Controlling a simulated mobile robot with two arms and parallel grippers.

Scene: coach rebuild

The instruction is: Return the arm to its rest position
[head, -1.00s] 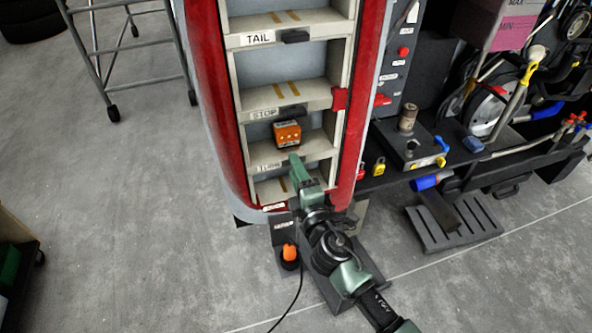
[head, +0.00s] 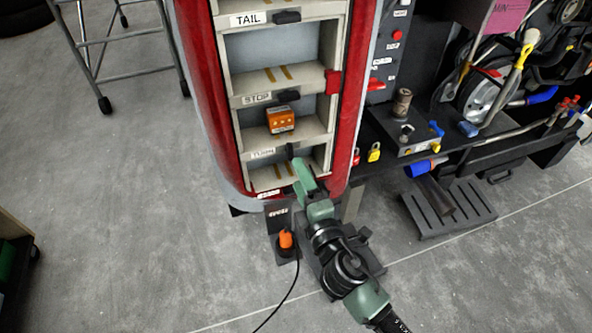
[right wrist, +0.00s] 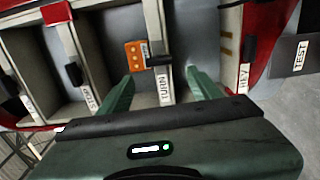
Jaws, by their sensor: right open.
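My right gripper (head: 303,172) is at the lower end of the red shelf unit (head: 190,90), in front of the TURN ledge and the lowest compartment. In the right wrist view its two green fingers (right wrist: 160,92) stand apart with nothing held between them. An orange block (head: 280,120) stands in the compartment between the STOP and TURN ledges, apart from the gripper. The block also shows beyond the fingers in the right wrist view (right wrist: 134,56). My left gripper is in neither current view.
A dark bench (head: 440,145) with a yellow padlock (head: 374,152) and tools stands at right. A slatted black stand (head: 450,210) is on the floor. A wheeled metal frame (head: 100,55) stands upper left.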

